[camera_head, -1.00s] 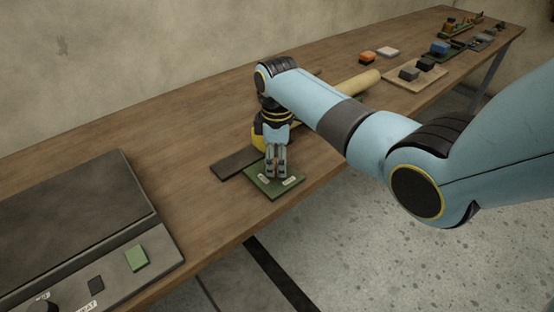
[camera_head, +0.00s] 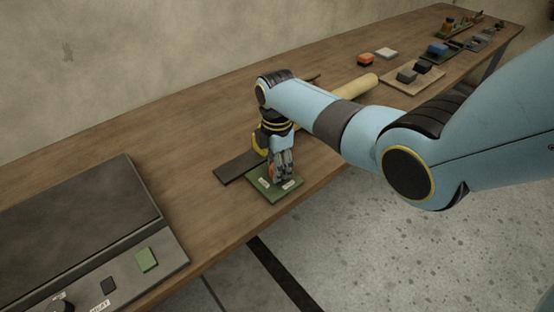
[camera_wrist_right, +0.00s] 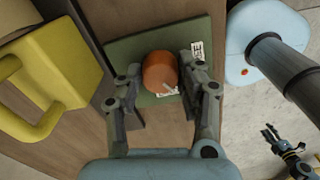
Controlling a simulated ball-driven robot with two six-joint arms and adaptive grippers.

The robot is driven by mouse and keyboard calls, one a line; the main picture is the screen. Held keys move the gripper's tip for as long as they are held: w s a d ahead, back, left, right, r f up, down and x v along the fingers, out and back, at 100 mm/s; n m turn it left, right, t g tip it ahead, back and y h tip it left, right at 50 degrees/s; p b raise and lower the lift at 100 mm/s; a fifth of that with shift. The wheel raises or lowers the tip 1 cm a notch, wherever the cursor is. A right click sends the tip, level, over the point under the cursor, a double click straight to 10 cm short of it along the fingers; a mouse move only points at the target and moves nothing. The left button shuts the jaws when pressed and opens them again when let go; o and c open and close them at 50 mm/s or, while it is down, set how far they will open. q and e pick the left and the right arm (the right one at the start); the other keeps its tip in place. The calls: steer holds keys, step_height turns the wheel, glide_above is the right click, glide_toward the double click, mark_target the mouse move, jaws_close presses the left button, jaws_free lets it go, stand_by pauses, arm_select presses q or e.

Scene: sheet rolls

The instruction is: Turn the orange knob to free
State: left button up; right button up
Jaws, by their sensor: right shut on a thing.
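The orange knob (camera_wrist_right: 159,71) sits on a green plate (camera_wrist_right: 125,50) at the table's front edge; the plate also shows in the head view (camera_head: 274,194). A pale pointer mark on the knob points toward the lower right in the wrist view, at a partly hidden white label (camera_wrist_right: 168,93). Another label (camera_wrist_right: 195,50) ends in "SE". My right gripper (camera_wrist_right: 161,80) has its fingers on both sides of the knob and is shut on it. In the head view this gripper (camera_head: 282,170) hides most of the knob. My left gripper (camera_wrist_right: 270,140) shows open and empty, off the table.
A dark flat strip (camera_head: 235,167) lies beside the plate, and a yellow thing (camera_wrist_right: 60,75) stands near it. A pale roll (camera_head: 358,86) lies behind my arm. A grey press-like panel with a green button (camera_head: 146,260) is at left. Blocks stand at the far right.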

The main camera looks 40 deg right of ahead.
steer(key=n+p, duration=0.2)
steer(key=n, duration=0.3)
steer(key=shift+n, duration=0.3)
steer(key=n+p, duration=0.1)
steer(key=n, duration=0.4)
steer(key=shift+n, duration=0.3)
steer(key=o, duration=1.1)
steer(key=shift+o, duration=0.2)
step_height(320, 180, up, 12)
steer(key=shift+s+f, duration=0.1)
